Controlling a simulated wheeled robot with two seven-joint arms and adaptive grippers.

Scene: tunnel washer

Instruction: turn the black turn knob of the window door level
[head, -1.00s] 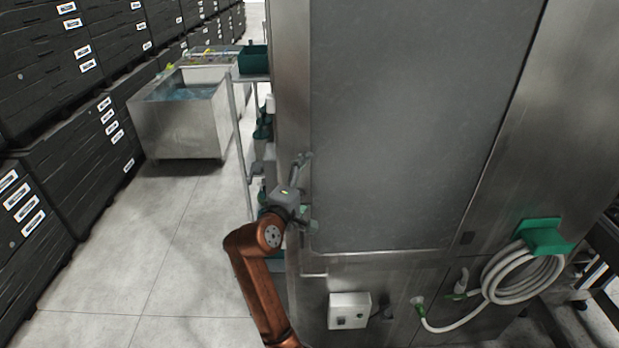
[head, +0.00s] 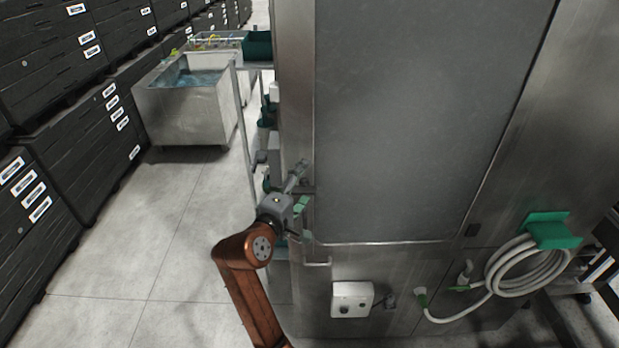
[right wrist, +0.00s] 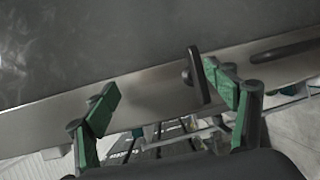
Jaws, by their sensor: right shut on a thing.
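The window door (head: 420,120) is a large grey panel with a metal frame. My right gripper (head: 304,220) is at its lower left edge in the head view. The black turn knob (right wrist: 195,75) shows in the right wrist view as a short dark bar on the metal strip, about crosswise to the door edge. In the head view the gripper hides the knob. My left gripper is not in view.
A dark slot or handle (right wrist: 285,50) lies beside the knob. Below the door are a small bar handle (head: 318,264) and a white switch box (head: 351,299). A coiled hose (head: 525,270) hangs at right. The floor (head: 150,240) at left is clear.

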